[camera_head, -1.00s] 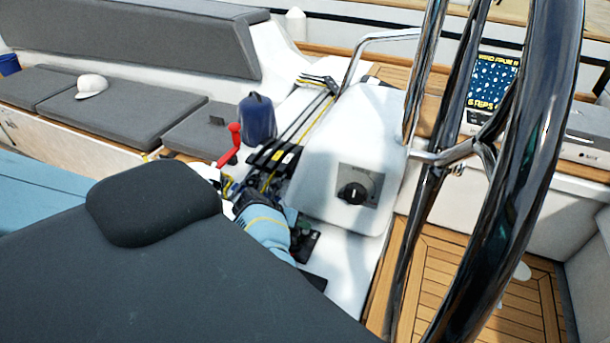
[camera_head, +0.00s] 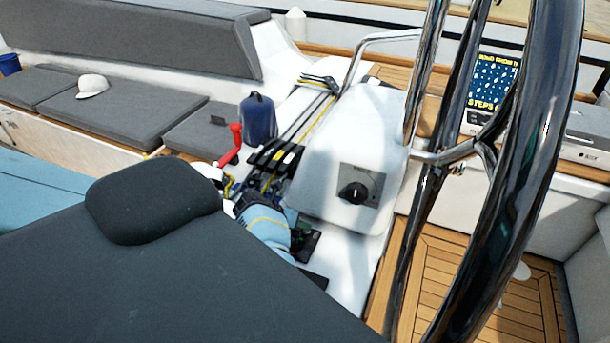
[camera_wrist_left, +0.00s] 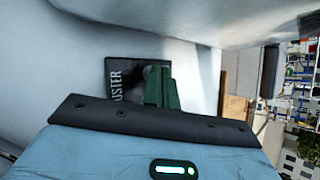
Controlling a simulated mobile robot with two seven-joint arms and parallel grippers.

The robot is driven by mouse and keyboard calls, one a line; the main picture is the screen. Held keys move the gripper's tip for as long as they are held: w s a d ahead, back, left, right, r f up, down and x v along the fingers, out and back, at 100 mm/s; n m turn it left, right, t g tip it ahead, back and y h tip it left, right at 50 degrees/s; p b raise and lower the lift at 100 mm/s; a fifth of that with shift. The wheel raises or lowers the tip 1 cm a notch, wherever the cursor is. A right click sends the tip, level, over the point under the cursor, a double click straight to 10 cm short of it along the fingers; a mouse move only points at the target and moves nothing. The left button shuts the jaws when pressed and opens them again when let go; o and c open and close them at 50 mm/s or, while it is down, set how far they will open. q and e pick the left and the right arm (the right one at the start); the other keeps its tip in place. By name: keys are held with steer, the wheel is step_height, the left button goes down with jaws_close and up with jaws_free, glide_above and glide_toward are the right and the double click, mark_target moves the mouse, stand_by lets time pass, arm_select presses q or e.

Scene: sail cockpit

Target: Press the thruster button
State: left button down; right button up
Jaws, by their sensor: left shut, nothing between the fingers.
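The thruster panel (camera_wrist_left: 124,82) is a small black plate with white lettering, partly readable as "USTER", on a white surface in the left wrist view. In the head view a dark plate (camera_head: 310,246) lies beside my left gripper. My left gripper (camera_wrist_left: 161,86) has green fingers, shut and empty, in front of the panel's right part. In the head view the gripper (camera_head: 296,235) is small and partly hidden behind my blue wrist. The button is mostly hidden by the fingers; I cannot tell whether they touch it. My right gripper is not in view.
A white console (camera_head: 345,145) with a black knob (camera_head: 353,193) stands right of my left gripper. A large steel wheel (camera_head: 520,180) fills the right side. A red handle (camera_head: 232,145) and a blue fender-like object (camera_head: 257,118) stand behind the arm.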

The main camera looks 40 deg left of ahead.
arm_select(q)
steer(key=shift+s+d+f, duration=0.4)
steer(key=shift+d+f, duration=0.05)
steer(key=shift+d, duration=0.05)
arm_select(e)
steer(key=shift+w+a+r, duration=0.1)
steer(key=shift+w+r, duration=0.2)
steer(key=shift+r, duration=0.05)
arm_select(q)
steer(key=shift+r, duration=0.1)
steer(key=shift+w+a+r, duration=0.1)
steer(key=shift+w+r, duration=0.1)
steer(key=shift+r, duration=0.95)
steer(key=shift+w+r, duration=0.15)
steer(key=shift+r, duration=1)
steer(key=shift+a+r, duration=0.1)
steer(key=shift+r, duration=0.95)
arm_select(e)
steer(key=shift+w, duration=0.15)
